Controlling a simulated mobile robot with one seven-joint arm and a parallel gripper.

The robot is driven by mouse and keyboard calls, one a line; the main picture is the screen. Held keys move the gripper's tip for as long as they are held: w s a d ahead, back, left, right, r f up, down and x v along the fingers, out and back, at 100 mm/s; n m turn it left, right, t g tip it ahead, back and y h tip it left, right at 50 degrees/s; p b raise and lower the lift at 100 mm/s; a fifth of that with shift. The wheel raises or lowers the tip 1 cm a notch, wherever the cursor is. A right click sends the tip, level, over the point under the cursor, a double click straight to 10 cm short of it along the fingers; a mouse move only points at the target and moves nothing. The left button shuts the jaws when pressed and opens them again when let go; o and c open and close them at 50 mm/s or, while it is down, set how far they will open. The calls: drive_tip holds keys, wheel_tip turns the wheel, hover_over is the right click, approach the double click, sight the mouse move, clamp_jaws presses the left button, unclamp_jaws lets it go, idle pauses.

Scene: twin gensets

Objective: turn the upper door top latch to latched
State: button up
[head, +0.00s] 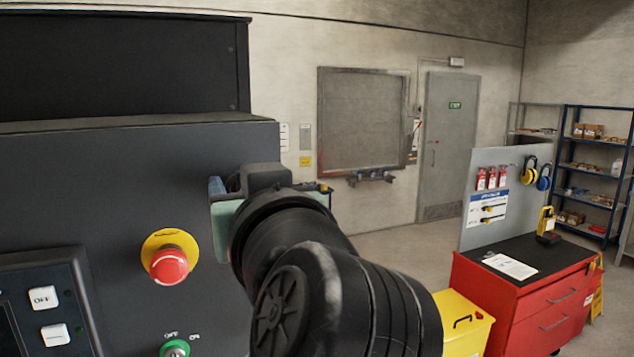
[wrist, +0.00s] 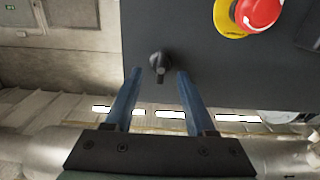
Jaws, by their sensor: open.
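The latch (wrist: 158,64) is a small black knob on the dark grey cabinet door (head: 110,185), near the door's edge. It shows in the wrist view, its grip pointing toward the bottom of the picture. My gripper (wrist: 160,75) is open, with one blue finger on each side of the knob in the picture. I cannot tell whether the fingers touch it. In the head view, my gripper (head: 217,187) is at the door's right edge, and my arm and wrist hide the latch.
A red emergency stop (head: 169,264) on a yellow plate sits on the door, with a green key switch (head: 175,348) below. A control panel (head: 50,305) is at left. A red tool cabinet (head: 530,300) and a yellow bin (head: 463,325) stand to the right. Open floor lies behind.

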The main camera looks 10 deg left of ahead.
drive_tip(key=shift+c, duration=0.2)
clamp_jaws()
idle(0.3)
drive_tip(key=shift+w+d+f+m+b, duration=0.15)
drive_tip(key=shift+m+b, duration=0.6)
drive_tip(key=shift+m, duration=2.25)
drive_tip(key=shift+w+d+f+m+b, duration=0.2)
drive_tip(key=shift+m+b, duration=0.6)
drive_tip(key=shift+m, duration=2.2)
drive_tip(key=shift+s+d+f+m+b, duration=0.2)
drive_tip(key=shift+m+b, duration=0.55)
drive_tip(key=shift+m, duration=2.25)
drive_tip(key=shift+w+a, duration=0.1)
drive_tip(key=shift+w, duration=0.05)
